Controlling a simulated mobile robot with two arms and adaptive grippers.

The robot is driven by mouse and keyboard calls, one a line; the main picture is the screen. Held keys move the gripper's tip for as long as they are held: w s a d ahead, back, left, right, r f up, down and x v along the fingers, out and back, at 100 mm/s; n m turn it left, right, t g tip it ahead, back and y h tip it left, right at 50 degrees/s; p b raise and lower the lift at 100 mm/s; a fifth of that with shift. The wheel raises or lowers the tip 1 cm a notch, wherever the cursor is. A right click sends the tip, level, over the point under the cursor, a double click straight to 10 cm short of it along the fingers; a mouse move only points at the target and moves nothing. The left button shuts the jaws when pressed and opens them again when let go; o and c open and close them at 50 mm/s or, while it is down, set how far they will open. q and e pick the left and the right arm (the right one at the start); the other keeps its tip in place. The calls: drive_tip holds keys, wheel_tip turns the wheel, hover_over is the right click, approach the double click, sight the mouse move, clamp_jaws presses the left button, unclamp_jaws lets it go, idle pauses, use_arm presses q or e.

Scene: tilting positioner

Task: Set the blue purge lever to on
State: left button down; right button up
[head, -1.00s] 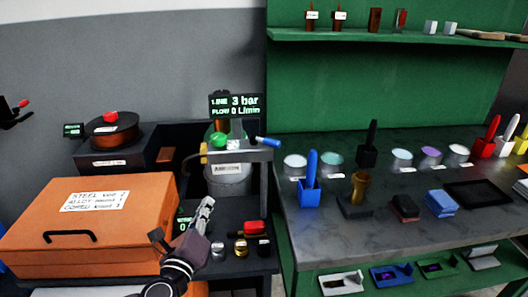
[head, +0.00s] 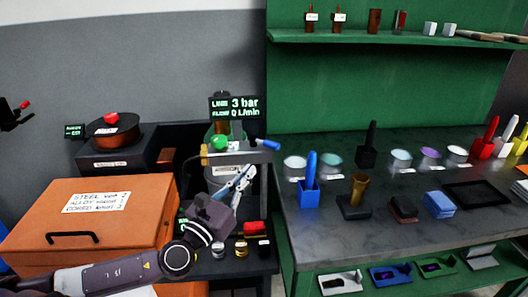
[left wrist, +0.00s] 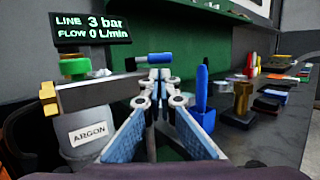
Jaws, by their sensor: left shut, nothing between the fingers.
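The blue purge lever (head: 265,144) sticks out to the right from the grey bar with the green knob (head: 220,143), above the argon bottle (head: 222,176). It also shows in the left wrist view (left wrist: 154,58), just beyond my fingertips. A display (head: 235,106) behind it reads line 3 bar and flow 0 L/min. My left gripper (head: 247,170) is shut and empty, just below the bar and lever. In the left wrist view its fingertips (left wrist: 154,76) meet under the lever; I cannot tell if they touch it.
An orange box (head: 85,225) with a handle stands left of my arm. A brass fitting (left wrist: 48,96) is at the bar's left end. To the right, the bench holds a blue holder (head: 309,190), several jars and blocks.

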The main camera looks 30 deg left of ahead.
sight(273, 149)
use_arm(q)
drive_tip(key=w, duration=0.2)
drive_tip(key=w+r+p, duration=0.1)
drive_tip(key=w, duration=0.1)
drive_tip(key=w+p, duration=0.1)
drive_tip(key=w, duration=0.2)
drive_tip(key=shift+r, duration=0.3)
drive_tip(key=shift+w+p, duration=0.3)
drive_tip(key=shift+w, duration=0.4)
